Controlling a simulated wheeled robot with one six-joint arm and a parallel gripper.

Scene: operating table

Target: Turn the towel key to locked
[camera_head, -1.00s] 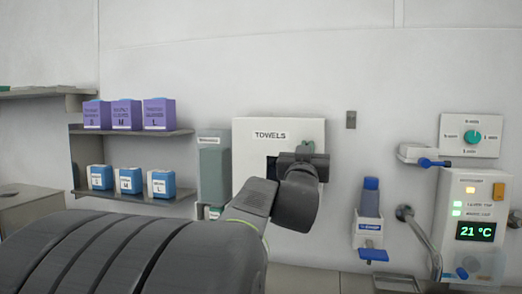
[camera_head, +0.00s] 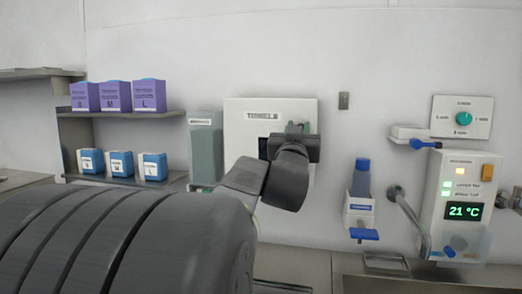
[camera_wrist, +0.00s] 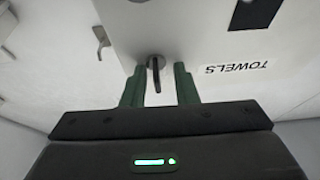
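The white towel dispenser (camera_head: 237,150) hangs on the wall in the head view, with a "TOWELS" label and a dark window. Its white front also shows in the wrist view (camera_wrist: 150,28), where the label is upside down. A small dark key (camera_wrist: 156,75) with a round base stands out from that front, its narrow handle nearly upright in the wrist picture. My gripper (camera_wrist: 159,82) is open, with one green finger on each side of the key and visible gaps to both. In the head view my gripper hides the key.
A grey-green dispenser (camera_head: 206,155) hangs close on the left, beside shelves of purple and blue boxes. A blue-capped bottle holder (camera_head: 359,208), a tap (camera_head: 408,215) and a 21 °C panel (camera_head: 458,215) are on the right. A sink edge lies below.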

